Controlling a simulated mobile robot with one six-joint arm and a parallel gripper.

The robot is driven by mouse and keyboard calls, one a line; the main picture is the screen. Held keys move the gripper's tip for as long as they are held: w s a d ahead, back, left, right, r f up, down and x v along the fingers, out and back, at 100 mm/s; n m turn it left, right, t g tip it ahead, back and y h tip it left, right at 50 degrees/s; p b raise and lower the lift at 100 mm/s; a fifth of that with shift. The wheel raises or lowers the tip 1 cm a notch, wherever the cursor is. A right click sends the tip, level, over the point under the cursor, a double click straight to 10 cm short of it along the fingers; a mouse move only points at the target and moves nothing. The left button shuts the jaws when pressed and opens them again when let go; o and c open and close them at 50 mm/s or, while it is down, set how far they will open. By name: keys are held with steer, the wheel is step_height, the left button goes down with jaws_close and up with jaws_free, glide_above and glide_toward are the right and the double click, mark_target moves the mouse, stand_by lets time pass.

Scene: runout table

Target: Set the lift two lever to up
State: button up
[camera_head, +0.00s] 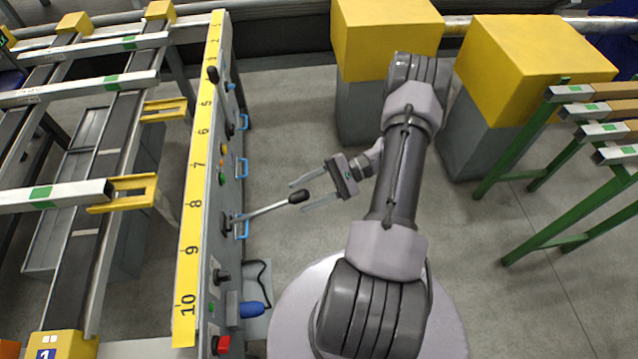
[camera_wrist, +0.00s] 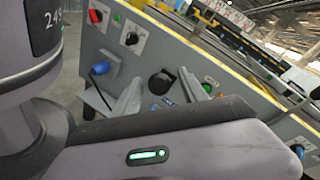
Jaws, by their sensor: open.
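A lever with a grey rod and a black knob (camera_head: 299,196) sticks out from the side panel, near mark 8 on the yellow scale. Its label is not readable, so I cannot tell its name from the picture. My gripper (camera_head: 298,197) is open, with its two fingers pointing at the panel and the knob between or just over the fingertips. The wrist view shows the black knob (camera_wrist: 162,82) between the two spread fingers (camera_wrist: 158,94), with no clear contact. A second black-knobbed lever (camera_head: 213,74) stands farther up the panel.
The grey control panel (camera_head: 203,265) carries a blue-handled item (camera_head: 252,309), a red switch (camera_head: 222,344), knobs and blue handles near the lever. Yellow-topped blocks (camera_head: 385,35) and a green-legged stand (camera_head: 560,150) are at the right.

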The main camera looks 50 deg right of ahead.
steer(key=p+v, duration=0.2)
steer(key=v, duration=1.4)
steer(key=shift+d+p, duration=0.3)
steer(key=shift+p, duration=0.05)
steer(key=shift+s+r, duration=0.1)
steer(key=shift+s, duration=0.05)
